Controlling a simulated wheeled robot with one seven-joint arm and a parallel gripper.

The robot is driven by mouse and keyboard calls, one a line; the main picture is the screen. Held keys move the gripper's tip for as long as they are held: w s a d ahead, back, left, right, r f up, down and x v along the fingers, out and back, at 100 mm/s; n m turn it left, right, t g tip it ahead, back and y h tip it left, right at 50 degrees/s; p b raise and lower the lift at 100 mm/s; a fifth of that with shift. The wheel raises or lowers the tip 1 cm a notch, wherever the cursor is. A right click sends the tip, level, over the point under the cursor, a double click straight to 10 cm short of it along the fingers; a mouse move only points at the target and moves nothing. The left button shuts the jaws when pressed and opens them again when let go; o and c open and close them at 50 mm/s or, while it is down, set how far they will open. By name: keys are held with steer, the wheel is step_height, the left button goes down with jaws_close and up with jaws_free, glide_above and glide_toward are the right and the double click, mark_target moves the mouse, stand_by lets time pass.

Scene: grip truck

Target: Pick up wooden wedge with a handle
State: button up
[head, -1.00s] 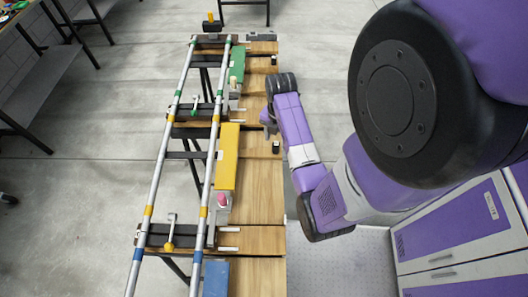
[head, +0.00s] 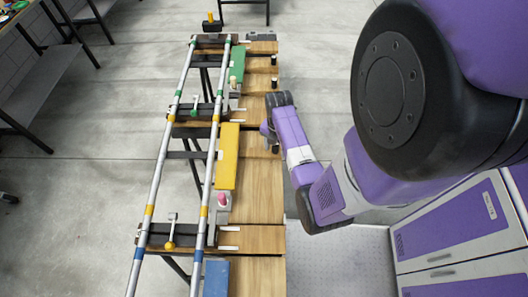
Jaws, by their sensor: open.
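Flat wooden pieces lie along the right side of the long rack, with small dark upright handles on them. One handle (head: 274,83) stands just beyond my wrist, and another (head: 274,60) stands farther back. A third dark handle (head: 276,149) is just below my gripper in the picture. I take the wedge (head: 257,103) to be one of these wooden pieces; its shape is hard to tell from above. My gripper (head: 267,131) is open and low over the wood, partly hidden by my wrist. I cannot tell whether it touches anything.
Two long metal rails (head: 160,165) run along the rack's left side. Green (head: 236,66), yellow (head: 227,160) and blue (head: 216,278) blocks lie between rails and wood. A purple-and-white cabinet (head: 452,240) stands at right. Open floor (head: 90,200) lies to the left.

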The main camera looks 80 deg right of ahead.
jaws_close()
steer(key=shift+r, duration=0.1)
